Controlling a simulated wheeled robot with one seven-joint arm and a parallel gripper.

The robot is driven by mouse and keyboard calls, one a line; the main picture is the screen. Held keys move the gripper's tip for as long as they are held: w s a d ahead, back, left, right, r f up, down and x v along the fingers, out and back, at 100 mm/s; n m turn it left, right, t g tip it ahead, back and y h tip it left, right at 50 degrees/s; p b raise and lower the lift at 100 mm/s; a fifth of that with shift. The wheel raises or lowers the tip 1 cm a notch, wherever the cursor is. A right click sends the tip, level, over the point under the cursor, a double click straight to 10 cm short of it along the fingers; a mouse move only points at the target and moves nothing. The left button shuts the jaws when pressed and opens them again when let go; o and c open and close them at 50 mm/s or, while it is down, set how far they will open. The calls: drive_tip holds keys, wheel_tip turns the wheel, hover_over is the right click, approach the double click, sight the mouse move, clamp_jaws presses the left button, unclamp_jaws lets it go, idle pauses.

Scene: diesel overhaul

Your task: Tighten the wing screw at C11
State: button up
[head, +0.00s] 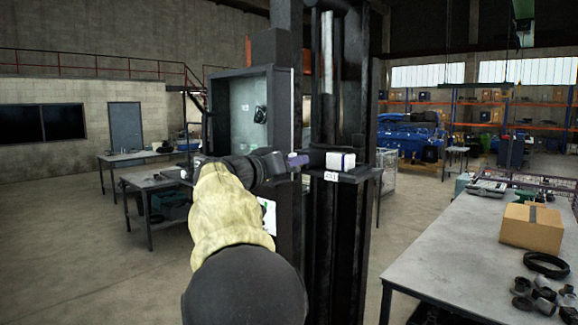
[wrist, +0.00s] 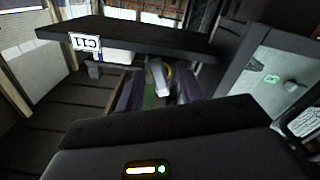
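The label C11 (head: 331,176) is on a dark bracket (head: 352,177) on a black post, with a white block (head: 340,161) on it. In the wrist view the label (wrist: 86,43) shows on the dark bracket (wrist: 150,37), with part of the white block (wrist: 118,56) below. My gripper (head: 300,160) reaches toward the bracket from the left. In the wrist view its purple fingers (wrist: 158,92) stand apart. A pale grey piece with a yellow curved edge (wrist: 161,75), possibly the wing screw, shows between them; contact cannot be told.
An open grey cabinet (head: 240,110) stands left of the post, close to my arm. A workbench (head: 470,240) with a cardboard box (head: 531,227) and black parts is at right. More tables (head: 155,180) stand at left. The floor at lower left is clear.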

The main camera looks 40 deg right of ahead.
clamp_jaws()
drive_tip(key=m+b, duration=0.5)
drive_tip(key=b, duration=0.2)
idle(0.3)
